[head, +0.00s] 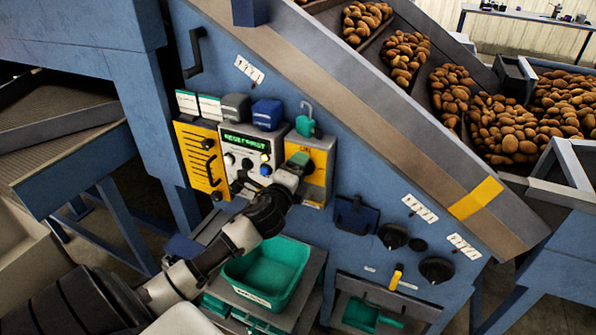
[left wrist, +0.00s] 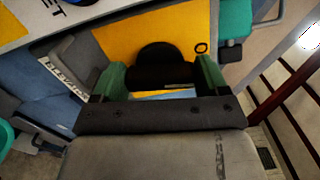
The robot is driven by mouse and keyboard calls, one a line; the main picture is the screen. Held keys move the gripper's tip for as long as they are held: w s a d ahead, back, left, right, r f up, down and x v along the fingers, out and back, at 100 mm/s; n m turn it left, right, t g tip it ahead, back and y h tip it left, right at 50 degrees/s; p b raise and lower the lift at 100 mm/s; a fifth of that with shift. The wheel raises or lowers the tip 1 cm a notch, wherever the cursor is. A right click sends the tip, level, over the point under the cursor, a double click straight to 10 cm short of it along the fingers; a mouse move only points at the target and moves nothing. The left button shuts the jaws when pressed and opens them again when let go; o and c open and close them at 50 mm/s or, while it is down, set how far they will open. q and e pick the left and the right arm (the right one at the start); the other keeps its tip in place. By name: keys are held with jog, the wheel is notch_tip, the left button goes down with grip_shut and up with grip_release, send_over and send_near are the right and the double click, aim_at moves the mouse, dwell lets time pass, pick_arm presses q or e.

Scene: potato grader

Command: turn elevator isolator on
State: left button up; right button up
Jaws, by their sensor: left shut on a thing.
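The elevator isolator is a yellow plate (head: 318,158) at the right end of the control row, also in the left wrist view (left wrist: 120,38). Its black rotary knob (left wrist: 160,68) shows in the left wrist view. My left gripper (head: 300,162) reaches up to it from the lower left and covers most of the knob in the head view. In the left wrist view the green fingertips of my left gripper (left wrist: 155,82) are on either side of the knob, shut on it. The knob's pointer position is hard to tell. My right gripper is not in view.
A control panel (head: 236,143) with a green display and a yellow slotted plate (head: 190,150) are left of the isolator. A teal padlock (head: 306,127) hangs just above it. A green tray (head: 290,262) stands below my arm. A sloping conveyor with potatoes (head: 452,88) runs upper right.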

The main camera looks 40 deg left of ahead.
pick_arm(q)
jog(key=shift+n, duration=0.9)
jog(key=o, duration=0.9)
jog(key=shift+f, duration=0.1)
jog(key=shift+s, duration=0.1)
jog(key=b+v, duration=0.1)
jog(key=v, duration=0.9)
jog(key=shift+s+d+b, duration=0.1)
jog(key=shift+s+b, duration=0.2)
